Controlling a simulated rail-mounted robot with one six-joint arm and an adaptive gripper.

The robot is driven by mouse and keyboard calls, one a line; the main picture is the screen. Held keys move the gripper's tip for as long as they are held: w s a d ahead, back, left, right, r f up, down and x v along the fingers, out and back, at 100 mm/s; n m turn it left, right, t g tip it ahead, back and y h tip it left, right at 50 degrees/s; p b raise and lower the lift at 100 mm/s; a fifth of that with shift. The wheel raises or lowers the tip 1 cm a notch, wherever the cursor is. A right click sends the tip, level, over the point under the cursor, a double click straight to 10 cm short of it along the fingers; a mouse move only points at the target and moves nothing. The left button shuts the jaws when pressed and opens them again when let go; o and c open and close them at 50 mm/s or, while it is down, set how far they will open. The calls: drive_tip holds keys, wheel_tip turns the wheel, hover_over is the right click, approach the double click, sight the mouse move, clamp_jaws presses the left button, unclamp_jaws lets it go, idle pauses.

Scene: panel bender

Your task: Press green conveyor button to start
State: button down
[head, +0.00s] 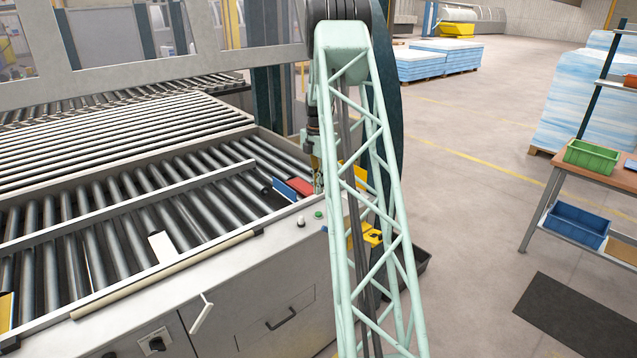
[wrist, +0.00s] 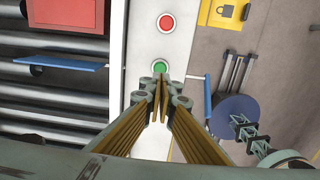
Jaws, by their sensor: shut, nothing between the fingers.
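The green button (wrist: 160,67) is a round cap in a pale ring on the light grey strip along the conveyor's edge. It also shows in the head view (head: 318,214), just left of my lattice arm. A red button (wrist: 166,22) sits on the same strip, above the green one in the wrist view. My gripper (wrist: 160,88) points down at the strip, its fingers together and empty. The fingertips appear just below the green button in the wrist view. I cannot tell their height above it. In the head view my gripper (head: 317,182) is partly hidden by my arm.
The roller conveyor (head: 95,240) fills the left. A red block (head: 301,187) and a blue plate (head: 284,190) lie near its right end. A yellow padlock box (wrist: 223,12) is beside the strip. A bench (head: 608,178) with bins stands far right; floor between is mostly clear.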

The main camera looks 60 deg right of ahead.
sight(318, 213)
wheel_tip(318, 213, down, 9)
drive_tip(key=shift+f+p, duration=0.1)
drive_tip(key=shift+p, duration=0.4)
drive_tip(key=shift+f, duration=0.1)
idle(0.3)
